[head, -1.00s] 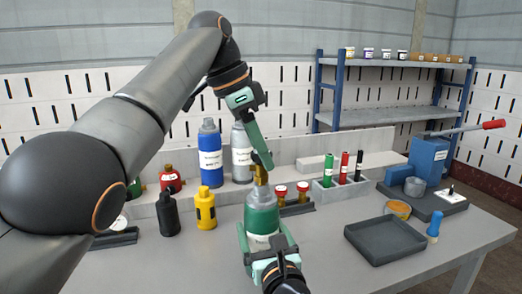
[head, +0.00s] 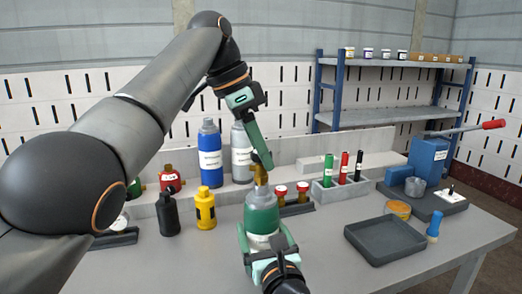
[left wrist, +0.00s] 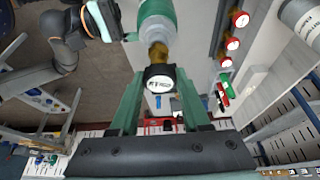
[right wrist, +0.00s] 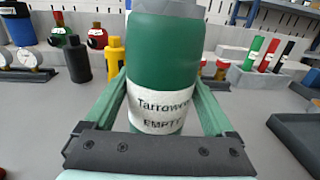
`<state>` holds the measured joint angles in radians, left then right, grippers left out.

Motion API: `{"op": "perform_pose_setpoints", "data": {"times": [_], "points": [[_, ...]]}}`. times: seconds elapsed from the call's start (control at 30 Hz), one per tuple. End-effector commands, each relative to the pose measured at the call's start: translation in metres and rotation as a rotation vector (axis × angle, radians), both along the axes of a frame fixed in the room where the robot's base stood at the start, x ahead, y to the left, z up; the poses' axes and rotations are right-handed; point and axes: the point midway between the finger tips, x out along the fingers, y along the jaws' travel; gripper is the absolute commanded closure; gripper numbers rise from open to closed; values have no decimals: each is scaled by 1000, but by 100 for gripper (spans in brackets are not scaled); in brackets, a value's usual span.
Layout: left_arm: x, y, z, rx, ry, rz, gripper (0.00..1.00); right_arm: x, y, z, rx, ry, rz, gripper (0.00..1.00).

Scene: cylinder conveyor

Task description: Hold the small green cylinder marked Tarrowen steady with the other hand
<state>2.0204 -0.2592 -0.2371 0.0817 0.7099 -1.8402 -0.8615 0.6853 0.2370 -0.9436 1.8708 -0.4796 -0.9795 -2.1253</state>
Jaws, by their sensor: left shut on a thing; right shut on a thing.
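The small green cylinder (head: 262,219) stands upright at the front middle of the bench, with a grey shoulder and a brass valve (head: 260,176) on top. Its white label reads Tarrowen and EMPTY in the right wrist view (right wrist: 163,62). My right gripper (head: 264,243) is shut around its lower body, one finger on each side. My left gripper (head: 262,163) reaches down from above and is shut on a round black part with a white face (left wrist: 160,78) at the valve. In the head view my left fingers partly hide the valve top.
A blue cylinder (head: 210,154) and a grey one (head: 242,155) stand behind, with black (head: 168,214) and yellow (head: 205,209) bottles to the left.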

Motion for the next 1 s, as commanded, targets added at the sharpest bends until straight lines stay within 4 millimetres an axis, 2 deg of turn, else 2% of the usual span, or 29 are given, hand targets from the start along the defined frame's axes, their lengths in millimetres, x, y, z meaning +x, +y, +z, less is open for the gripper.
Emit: {"op": "perform_pose_setpoints", "data": {"times": [0.03,0.2,0.47,0.5,0.8,1.0], "points": [[0,0,0,0,2,-1,82,0,0,0,0,1,-1,78],[0,0,0,0,2,-1,100,0,0,0,0,1,-1,78],[-1,0,0,0,3,-1,100,0,0,0,0,1,-1,78],[-1,0,0,0,3,-1,52,0,0,0,0,1,-1,78],[0,0,0,0,2,-1,19,0,0,0,0,1,-1,78],[0,0,0,0,1,0,19,0,0,0,0,1,-1,78]]}}
